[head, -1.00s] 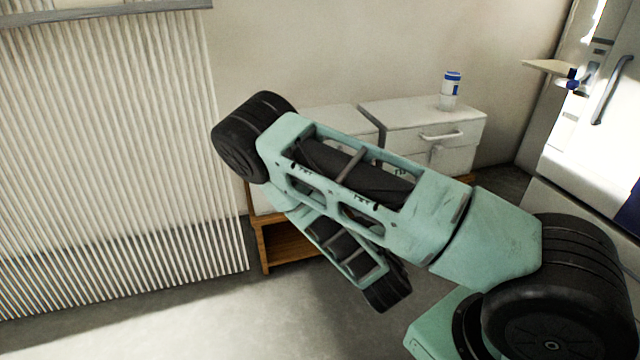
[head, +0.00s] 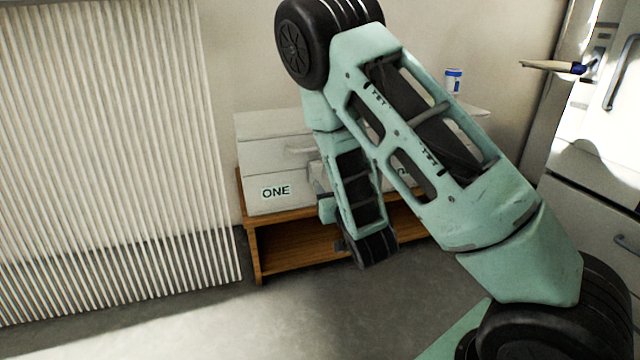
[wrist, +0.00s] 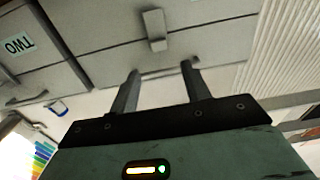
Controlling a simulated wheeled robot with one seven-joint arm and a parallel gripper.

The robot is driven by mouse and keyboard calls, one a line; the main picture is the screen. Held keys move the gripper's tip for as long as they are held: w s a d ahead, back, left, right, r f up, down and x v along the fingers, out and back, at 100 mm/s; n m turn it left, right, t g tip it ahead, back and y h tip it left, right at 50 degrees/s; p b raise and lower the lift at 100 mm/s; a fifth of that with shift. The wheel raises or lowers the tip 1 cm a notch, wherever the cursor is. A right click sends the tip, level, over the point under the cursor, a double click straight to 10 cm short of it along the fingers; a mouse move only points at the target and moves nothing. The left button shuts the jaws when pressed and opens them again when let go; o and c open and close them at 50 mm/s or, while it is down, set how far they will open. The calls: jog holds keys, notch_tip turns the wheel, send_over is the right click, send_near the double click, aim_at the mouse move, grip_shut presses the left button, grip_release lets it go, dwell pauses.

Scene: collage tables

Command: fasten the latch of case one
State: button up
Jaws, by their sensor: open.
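Case one (head: 262,165) is a pale grey box with a dark ONE label (head: 276,191), standing on the wooden bench. Its front shows upside down in the wrist view, with a small grey latch (wrist: 153,28) close to the lid seam. I cannot tell whether the latch is fastened. My gripper (wrist: 160,78) is open, its two fingers apart and pointing at the case front, with nothing between them. The latch lies beyond the fingertips in that view.
Case two, labelled TWO (wrist: 17,45), stands beside case one and is mostly hidden behind my arm in the head view. The wooden bench (head: 290,250) has an open shelf. A ribbed panel (head: 110,150) stands left.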

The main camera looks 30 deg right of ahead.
aim_at(318, 167)
jog(key=b+x, duration=0.3)
jog(key=x, duration=0.6)
jog(key=c, duration=1)
